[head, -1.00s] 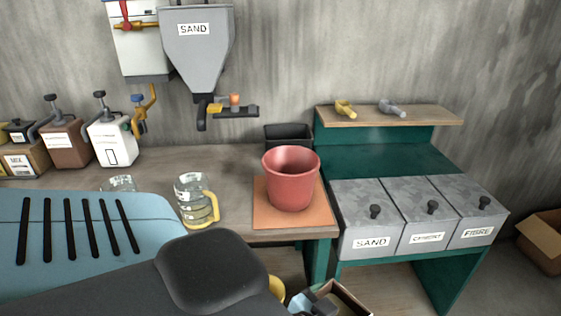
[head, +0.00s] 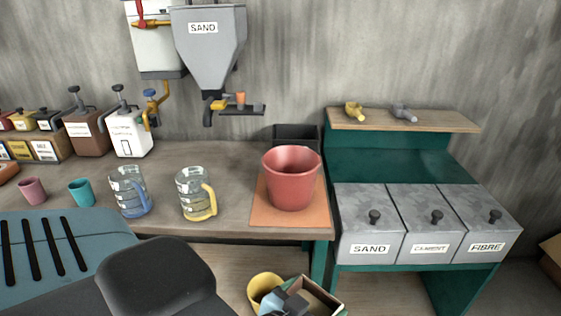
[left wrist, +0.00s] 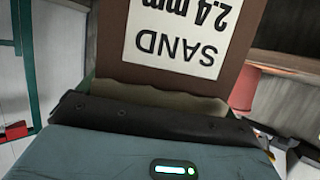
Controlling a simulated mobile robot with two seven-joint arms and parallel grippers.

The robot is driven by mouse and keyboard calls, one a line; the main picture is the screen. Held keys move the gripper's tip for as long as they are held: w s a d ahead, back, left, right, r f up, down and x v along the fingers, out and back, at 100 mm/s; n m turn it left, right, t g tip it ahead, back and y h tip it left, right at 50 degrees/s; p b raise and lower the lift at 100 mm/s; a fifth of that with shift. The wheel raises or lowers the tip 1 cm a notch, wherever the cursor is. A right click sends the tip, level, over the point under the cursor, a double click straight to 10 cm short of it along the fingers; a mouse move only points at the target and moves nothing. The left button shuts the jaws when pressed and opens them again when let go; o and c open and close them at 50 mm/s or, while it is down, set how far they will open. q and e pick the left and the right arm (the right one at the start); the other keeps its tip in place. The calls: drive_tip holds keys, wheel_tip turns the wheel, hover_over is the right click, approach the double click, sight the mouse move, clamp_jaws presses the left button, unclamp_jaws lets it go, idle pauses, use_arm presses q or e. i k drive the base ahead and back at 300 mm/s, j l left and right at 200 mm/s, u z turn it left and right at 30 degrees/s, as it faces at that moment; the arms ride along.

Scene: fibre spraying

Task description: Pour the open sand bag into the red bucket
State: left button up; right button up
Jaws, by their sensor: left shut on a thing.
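The sand bag (left wrist: 113,65), brown with a white SAND 2.4 mm label, fills the upper left wrist view, its label upside down. A pale wavy edge shows beside the dark jaw of my left gripper (left wrist: 150,118), which is shut on the bag. In the head view my left gripper (head: 288,302) is low at the bottom edge, mostly cut off, beside an open brown-rimmed shape that appears to be the bag. The red bucket (head: 291,180) stands upright on an orange mat (head: 258,212), above and apart from the gripper. My right gripper is out of view.
Two measuring jugs (head: 193,190) and two cups (head: 81,192) stand left of the bucket. A sand hopper (head: 209,50) hangs above the bench. Lidded bins (head: 371,222) stand to the right. A yellow container (head: 262,285) is below the bench edge.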

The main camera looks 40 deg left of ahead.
sight(291, 171)
drive_tip(key=i+l+u, duration=0.1)
drive_tip(key=l+u, duration=0.35)
drive_tip(key=i+l+u, duration=0.1)
drive_tip(key=l+u, duration=0.2)
drive_tip(key=u, duration=0.15)
drive_tip(key=l+u, duration=0.25)
drive_tip(key=l, duration=0.2)
